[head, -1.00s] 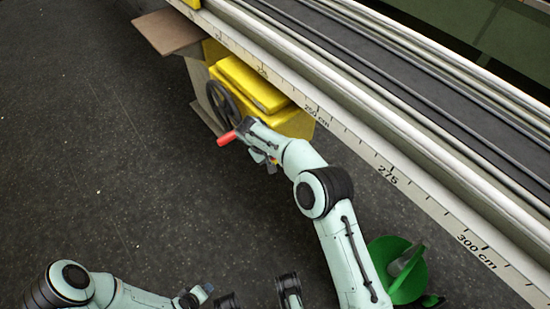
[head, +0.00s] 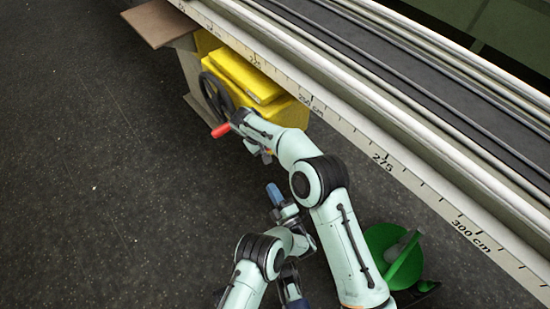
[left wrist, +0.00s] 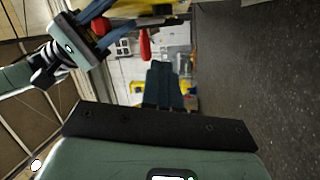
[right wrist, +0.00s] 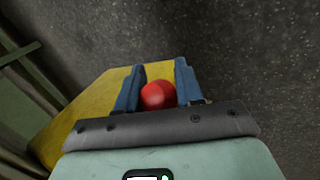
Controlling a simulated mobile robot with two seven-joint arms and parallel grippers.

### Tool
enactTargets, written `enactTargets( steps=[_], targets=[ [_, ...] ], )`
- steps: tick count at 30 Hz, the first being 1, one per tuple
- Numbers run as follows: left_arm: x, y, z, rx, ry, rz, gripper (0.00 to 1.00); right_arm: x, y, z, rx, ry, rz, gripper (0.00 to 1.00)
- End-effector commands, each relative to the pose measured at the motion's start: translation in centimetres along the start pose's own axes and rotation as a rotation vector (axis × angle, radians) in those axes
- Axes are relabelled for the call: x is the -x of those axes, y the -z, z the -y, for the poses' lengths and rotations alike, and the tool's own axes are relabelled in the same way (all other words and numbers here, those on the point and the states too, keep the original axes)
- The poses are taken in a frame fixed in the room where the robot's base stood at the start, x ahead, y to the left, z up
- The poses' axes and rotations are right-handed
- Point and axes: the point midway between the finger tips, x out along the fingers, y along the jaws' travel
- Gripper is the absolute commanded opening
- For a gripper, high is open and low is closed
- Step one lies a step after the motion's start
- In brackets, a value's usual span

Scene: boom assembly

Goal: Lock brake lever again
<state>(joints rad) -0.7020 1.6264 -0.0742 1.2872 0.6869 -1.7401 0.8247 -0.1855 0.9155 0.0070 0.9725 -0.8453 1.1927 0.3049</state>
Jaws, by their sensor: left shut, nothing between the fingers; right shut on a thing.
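The red brake lever handle (head: 221,130) points out to the left in the head view, beside the black handwheel and the yellow box. My right gripper (head: 240,127) is shut on it; the right wrist view shows its rounded red end (right wrist: 158,96) between the blue fingers (right wrist: 159,80). The red handle also shows in the left wrist view (left wrist: 145,45), beside the right gripper. My left gripper (head: 274,192) is shut and empty, below the right forearm and well apart from the lever. Its fingers are together in the left wrist view (left wrist: 163,75).
A black handwheel (head: 215,98) and yellow box (head: 250,82) sit under the long rail with a centimetre scale (head: 345,128). A brown plate (head: 158,22) juts out at upper left. A green round object (head: 390,255) is at lower right. The dark floor at left is clear.

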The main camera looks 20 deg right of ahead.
Motion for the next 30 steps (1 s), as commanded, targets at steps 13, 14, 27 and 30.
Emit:
enactTargets(
  steps=[13,14,27,30],
  targets=[
    [4.9,-2.9,-6.7,0.241,-0.222,-0.106,0.0,0.3,0.4,-0.1,-0.008,0.0,-0.016,0.0],
    [4.5,-2.8,-6.8,0.241,-0.222,-0.107,0.0,0.3,0.4,-0.1,-0.008,0.0,-0.016,0.0],
    [-4.3,-1.7,-8.6,0.239,-0.221,-0.104,0.0,0.3,0.4,-0.1,-0.008,0.0,-0.016,0.0],
    [-5.7,-1.5,-8.8,0.238,-0.22,-0.105,0.0,0.3,0.4,-0.1,-0.007,0.0,-0.016,0.0]
  ],
)
